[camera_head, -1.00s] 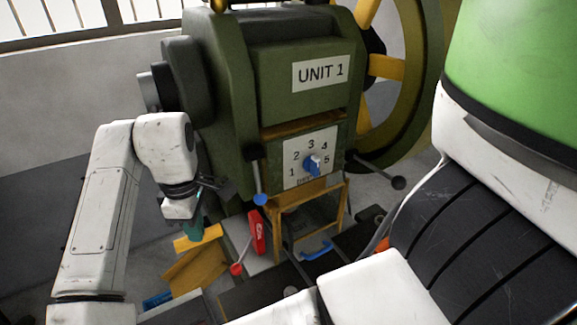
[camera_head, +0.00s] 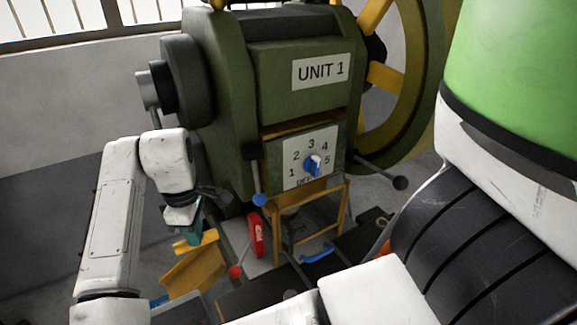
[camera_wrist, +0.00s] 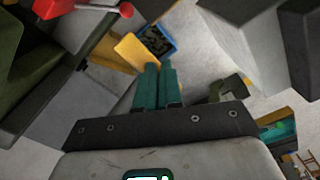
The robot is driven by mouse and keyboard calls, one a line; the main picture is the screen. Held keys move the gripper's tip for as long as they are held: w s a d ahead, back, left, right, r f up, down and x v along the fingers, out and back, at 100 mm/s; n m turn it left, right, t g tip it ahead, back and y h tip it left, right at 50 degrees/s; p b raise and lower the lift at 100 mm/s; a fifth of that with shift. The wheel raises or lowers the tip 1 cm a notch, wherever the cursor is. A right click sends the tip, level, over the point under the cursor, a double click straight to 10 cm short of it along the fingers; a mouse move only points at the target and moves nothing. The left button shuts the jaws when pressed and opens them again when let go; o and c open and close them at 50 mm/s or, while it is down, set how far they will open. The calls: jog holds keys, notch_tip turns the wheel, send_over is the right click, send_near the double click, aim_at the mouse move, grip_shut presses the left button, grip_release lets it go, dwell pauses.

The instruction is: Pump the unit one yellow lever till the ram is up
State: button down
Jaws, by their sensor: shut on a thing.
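The green machine marked UNIT 1 (camera_head: 320,71) fills the middle of the head view. My gripper (camera_head: 190,237), with teal fingers, is low at its left, shut on the yellow lever (camera_head: 210,239). In the wrist view the fingers (camera_wrist: 160,68) lie close together, with yellow at the left of their tips (camera_wrist: 136,52). The fingers hide the exact hold. I cannot clearly make out the ram; a yellow frame (camera_head: 343,211) stands below the dial (camera_head: 311,160).
A red part (camera_head: 256,234) and a red-knobbed lever (camera_head: 235,271) are just right of my gripper. A blue-knobbed lever (camera_head: 259,199) hangs above them. A blue bin (camera_wrist: 157,40) lies beyond my fingertips. A large flywheel (camera_head: 415,110) is at the right.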

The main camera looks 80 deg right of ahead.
jog(key=shift+s+f, duration=0.15)
jog(key=shift+f, duration=0.2)
jog(key=shift+w+d+f+b, duration=0.2)
jog(key=shift+d+f, duration=0.1)
jog(key=shift+f, duration=0.15)
jog(key=shift+w+d+f+b, duration=0.15)
jog(key=shift+d+f, duration=0.1)
jog(key=shift+f, duration=0.2)
jog(key=shift+s+a+r+p, duration=0.25)
jog(key=shift+a+r+p, duration=0.1)
jog(key=shift+r+p, duration=0.5)
jog(key=s+a+r+p, duration=0.3)
jog(key=a+r, duration=0.1)
jog(key=r, duration=0.8)
jog(key=shift+s+a, duration=0.2)
jog(key=shift+a, duration=0.2)
notch_tip(320, 180, up, 7)
